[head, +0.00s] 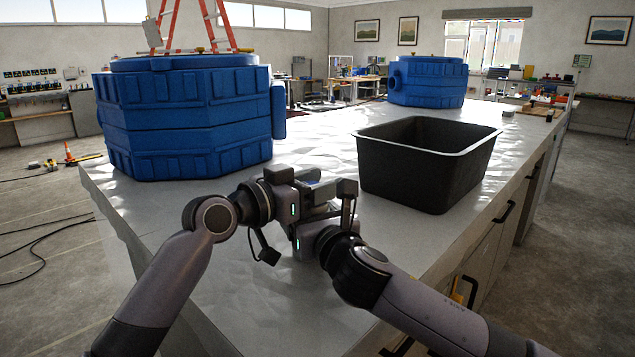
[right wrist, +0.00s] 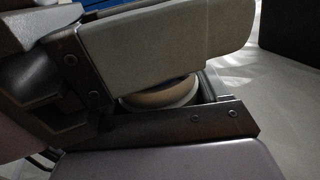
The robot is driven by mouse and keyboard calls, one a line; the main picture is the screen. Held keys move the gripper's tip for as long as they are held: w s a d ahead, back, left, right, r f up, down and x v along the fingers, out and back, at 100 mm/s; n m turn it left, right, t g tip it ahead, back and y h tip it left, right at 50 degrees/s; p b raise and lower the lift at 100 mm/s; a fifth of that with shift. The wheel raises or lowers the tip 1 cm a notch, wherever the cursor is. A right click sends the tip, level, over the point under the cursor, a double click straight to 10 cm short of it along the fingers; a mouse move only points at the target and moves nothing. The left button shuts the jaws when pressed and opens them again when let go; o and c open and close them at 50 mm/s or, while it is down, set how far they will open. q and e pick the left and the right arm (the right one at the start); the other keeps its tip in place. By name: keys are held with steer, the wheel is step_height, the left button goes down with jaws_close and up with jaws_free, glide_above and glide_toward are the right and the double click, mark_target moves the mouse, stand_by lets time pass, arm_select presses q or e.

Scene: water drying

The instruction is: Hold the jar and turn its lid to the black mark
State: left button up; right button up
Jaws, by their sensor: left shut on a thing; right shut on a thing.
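My left gripper (head: 322,191) and my right gripper (head: 312,232) meet close together over the near part of the worktop. They hide most of what they hold in the head view. In the right wrist view, a round brownish piece with a pale rim (right wrist: 160,96) shows between dark and grey gripper parts. It looks like part of the jar, but I cannot tell lid from body. Both grippers are shut on it or on its parts. The black mark is not visible in either view.
The pale worktop (head: 235,265) has free room in front and left of the grippers. An open black bin (head: 410,180) stands close on the right. A large blue ribbed container (head: 185,125) stands at back left, another (head: 428,82) farther back. Drawer handles line the right side.

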arm_select(q)
steer(key=shift+s+d+m+g+h, duration=0.1)
steer(key=shift+m+g+h, duration=0.5)
steer(key=shift+m+g, duration=0.4)
steer(key=shift+s+a+m+g+h, duration=0.1)
steer(key=shift+m+g+h, duration=0.55)
steer(key=shift+g, duration=0.7)
steer(key=shift+s+d+m+g+h, duration=0.1)
steer(key=shift+m+g+h, duration=0.45)
steer(key=shift+m+g, duration=0.45)
steer(key=shift+m+g+h, duration=0.3)
steer(key=shift+m+g, duration=0.45)
steer(key=shift+g, duration=0.8)
steer(key=shift+m+g, duration=0.3)
steer(key=shift+g, duration=0.1)
steer(key=shift+s+f+m+g, duration=0.15)
steer(key=shift+m+g, duration=0.15)
steer(key=shift+g, duration=0.2)
steer(key=o, duration=1)
steer(key=shift+c, duration=0.2)
steer(key=shift+s, duration=0.1)
steer(key=a, duration=1.2)
